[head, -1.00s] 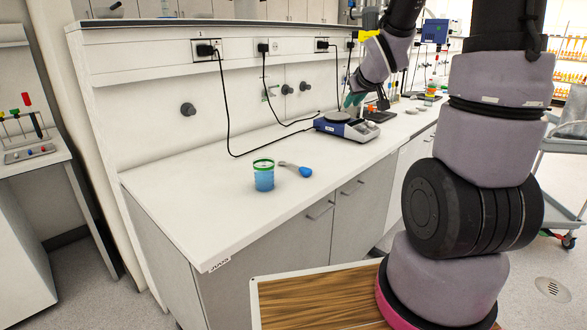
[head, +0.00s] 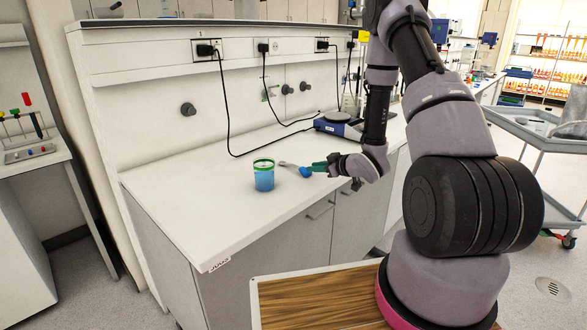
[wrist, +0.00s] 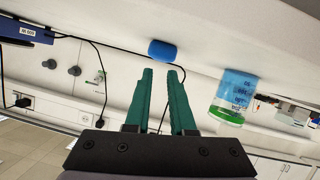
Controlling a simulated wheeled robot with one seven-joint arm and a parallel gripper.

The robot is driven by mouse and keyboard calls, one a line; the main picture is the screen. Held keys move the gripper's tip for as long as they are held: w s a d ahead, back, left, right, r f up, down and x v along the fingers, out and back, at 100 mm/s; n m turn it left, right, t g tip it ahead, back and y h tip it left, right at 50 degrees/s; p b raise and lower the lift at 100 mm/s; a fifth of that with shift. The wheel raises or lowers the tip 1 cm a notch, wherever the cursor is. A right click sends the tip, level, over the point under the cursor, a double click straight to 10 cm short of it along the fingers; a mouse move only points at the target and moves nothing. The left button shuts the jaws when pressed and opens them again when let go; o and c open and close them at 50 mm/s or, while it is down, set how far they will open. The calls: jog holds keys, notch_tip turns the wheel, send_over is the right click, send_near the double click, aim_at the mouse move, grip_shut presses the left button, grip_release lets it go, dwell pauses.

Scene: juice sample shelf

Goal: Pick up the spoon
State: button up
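The spoon (head: 304,171) lies on the white bench top, with its blue end toward my gripper and its grey handle pointing left and back. In the wrist view its blue end (wrist: 162,50) shows just beyond my fingertips; the handle cannot be made out there. My gripper (head: 318,167) has green fingers and is low over the bench, just right of the spoon. In the wrist view my gripper (wrist: 160,72) is open, with a gap between its fingers and nothing in it. Whether a fingertip touches the spoon is unclear.
A beaker of blue liquid with a green rim (head: 264,178) stands left of the spoon; it also shows in the upside-down wrist view (wrist: 235,95). A blue scale (head: 338,126) stands behind, with black cables nearby. The bench's front left is clear.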

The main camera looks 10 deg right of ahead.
aim_at(294, 167)
jog(key=x, duration=0.8)
jog(key=shift+c, duration=0.4)
grip_shut()
